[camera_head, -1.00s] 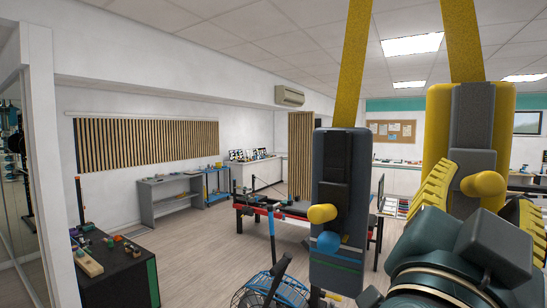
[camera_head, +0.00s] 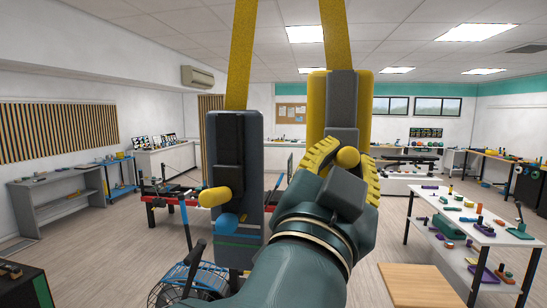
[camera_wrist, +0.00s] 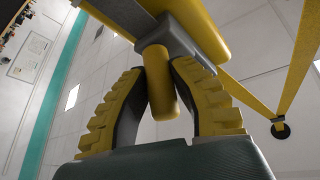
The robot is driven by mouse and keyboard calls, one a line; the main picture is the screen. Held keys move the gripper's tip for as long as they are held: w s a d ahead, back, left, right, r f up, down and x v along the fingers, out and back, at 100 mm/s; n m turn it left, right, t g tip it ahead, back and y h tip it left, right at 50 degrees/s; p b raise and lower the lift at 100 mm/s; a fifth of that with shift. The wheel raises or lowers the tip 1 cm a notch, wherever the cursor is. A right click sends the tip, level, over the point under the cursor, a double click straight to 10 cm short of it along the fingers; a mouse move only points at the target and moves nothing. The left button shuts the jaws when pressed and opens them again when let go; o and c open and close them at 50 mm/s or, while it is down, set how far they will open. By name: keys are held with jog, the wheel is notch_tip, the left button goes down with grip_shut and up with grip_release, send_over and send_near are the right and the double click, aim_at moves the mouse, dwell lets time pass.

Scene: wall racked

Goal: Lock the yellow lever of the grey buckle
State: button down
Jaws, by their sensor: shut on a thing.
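Two buckles hang on yellow straps. The left grey buckle (camera_head: 250,150) has a dark plate, a yellow lever (camera_head: 214,197) sticking out to the left and a blue part below it; nothing touches it. The right buckle has a yellow body (camera_head: 316,100) with a grey middle part (camera_head: 342,95) and a yellow peg-like lever (camera_head: 347,157). My gripper (camera_head: 346,165), with yellow ribbed fingers, is shut on this right lever. In the wrist view the lever (camera_wrist: 160,80) stands between the fingers (camera_wrist: 158,95), below a grey block (camera_wrist: 170,38). My wrist hides the right buckle's lower part.
A white table (camera_head: 470,225) with several coloured parts stands at right, a wooden-topped surface (camera_head: 420,285) at lower right. A blue-caged fan (camera_head: 185,280) and a red-and-black bench stand behind the left buckle. Open floor lies between.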

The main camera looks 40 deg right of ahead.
jog(key=shift+r+p, duration=0.15)
jog(key=shift+p, duration=0.15)
jog(key=shift+r+n+y+p, duration=0.35)
jog(key=shift+y+p, duration=0.35)
jog(key=shift+p, duration=0.55)
jog(key=y+p, duration=0.1)
jog(key=p, duration=0.1)
jog(key=r+g+p, duration=0.1)
jog(key=p, duration=0.1)
jog(key=shift+w+d+n+y, duration=0.1)
jog(key=shift+d+n+y, duration=0.05)
jog(key=shift+n+y, duration=0.25)
jog(key=p, duration=0.1)
jog(key=g+y+p, duration=0.1)
jog(key=p, duration=0.1)
jog(key=shift+w+d+r+n+y, duration=0.1)
jog(key=shift+w+d+n+y, duration=0.05)
jog(key=shift+n+y, duration=0.15)
jog(key=g+y+p, duration=0.1)
jog(key=p, duration=0.1)
jog(key=shift+w+d+p, duration=0.1)
jog(key=shift+p, duration=0.25)
jog(key=shift+f, duration=0.2)
jog(key=c, duration=0.9)
grip_release()
